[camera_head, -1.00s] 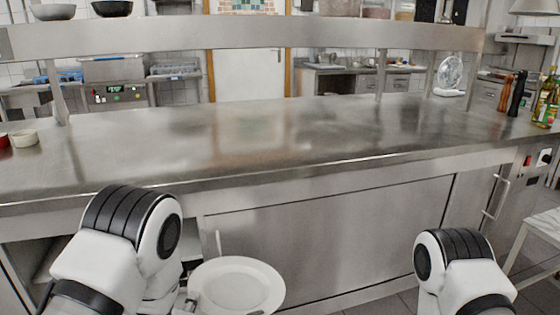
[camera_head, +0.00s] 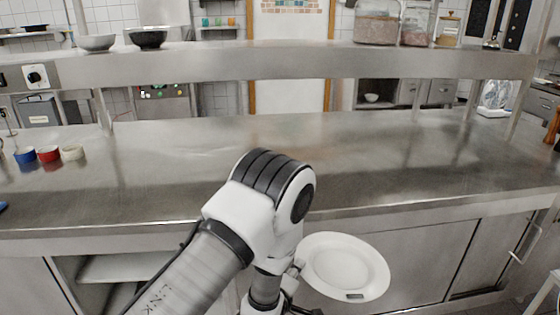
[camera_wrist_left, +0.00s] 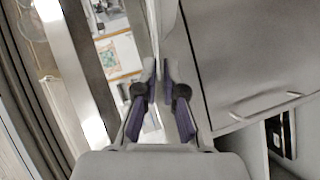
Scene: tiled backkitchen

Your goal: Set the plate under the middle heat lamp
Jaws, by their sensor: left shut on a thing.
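The white round plate (camera_head: 342,262) is in the head view, in front of the counter's front edge and lower than its top, its upper face showing. My left gripper (camera_head: 296,272) is shut on the plate's left rim; my forearm and wrist hide part of the gripper. Its fingers (camera_wrist_left: 158,90) also show in the left wrist view, where I cannot clearly make out the plate. I cannot make out any heat lamp in either view. My right gripper is not in view.
The steel counter (camera_head: 200,155) is mostly bare. Small blue, red and cream cups (camera_head: 50,156) stand at its left. A raised steel shelf (camera_head: 290,65) spans above it, carrying bowls (camera_head: 147,38) and glass jars (camera_head: 377,27).

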